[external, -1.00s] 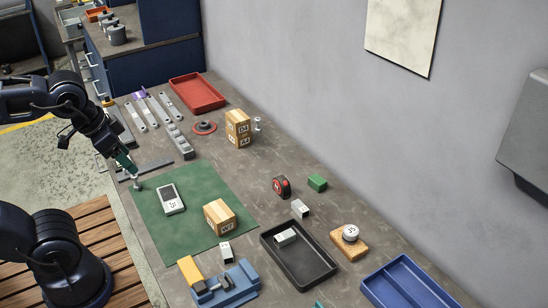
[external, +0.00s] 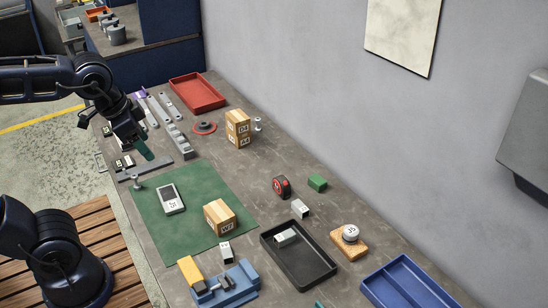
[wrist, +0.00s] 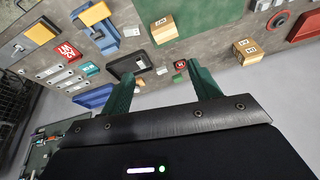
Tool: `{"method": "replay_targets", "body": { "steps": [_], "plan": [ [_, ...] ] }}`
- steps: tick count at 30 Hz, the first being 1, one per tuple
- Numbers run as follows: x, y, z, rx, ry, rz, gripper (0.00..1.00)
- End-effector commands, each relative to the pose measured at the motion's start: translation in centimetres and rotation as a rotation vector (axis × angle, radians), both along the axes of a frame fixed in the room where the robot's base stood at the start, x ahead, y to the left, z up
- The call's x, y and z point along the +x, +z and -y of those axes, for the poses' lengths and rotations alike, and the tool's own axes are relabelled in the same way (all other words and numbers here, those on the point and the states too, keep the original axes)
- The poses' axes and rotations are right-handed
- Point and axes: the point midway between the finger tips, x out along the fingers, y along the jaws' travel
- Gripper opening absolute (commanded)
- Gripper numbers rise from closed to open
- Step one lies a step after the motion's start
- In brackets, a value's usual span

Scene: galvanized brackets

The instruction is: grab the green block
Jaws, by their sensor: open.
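The green block (external: 317,183) is a small box lying on the grey bench near the wall, just right of the red and black tape measure (external: 282,186). My gripper (external: 142,151), with green fingers, is raised over the far left part of the bench, well away from the block. In the wrist view my gripper (wrist: 162,76) shows its two fingers spread apart with nothing held between them.
A green mat (external: 193,232) carries a meter (external: 171,199) and a wooden box (external: 219,217). A black tray (external: 317,265), a white-labelled metal block (external: 300,208) and a wooden coaster (external: 348,243) lie near the green block. The wall runs close behind it.

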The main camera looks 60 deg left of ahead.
Motion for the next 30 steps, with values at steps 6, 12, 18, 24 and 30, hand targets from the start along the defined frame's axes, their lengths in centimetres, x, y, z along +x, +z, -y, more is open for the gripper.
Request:
{"method": "replay_targets", "body": {
  "steps": [6,12,18,24,30],
  "plan": [
    [5.9,1.3,0.1,0.057,-0.133,-0.045,0.62],
    [11.4,1.7,0.3,0.102,-0.259,-0.082,0.62],
    [17.1,1.3,0.4,0.140,-0.385,-0.120,0.62],
    [22.8,0.0,0.6,0.173,-0.515,-0.156,0.62],
    [28.5,-2.0,0.7,0.200,-0.645,-0.190,0.62]
  ]
}}
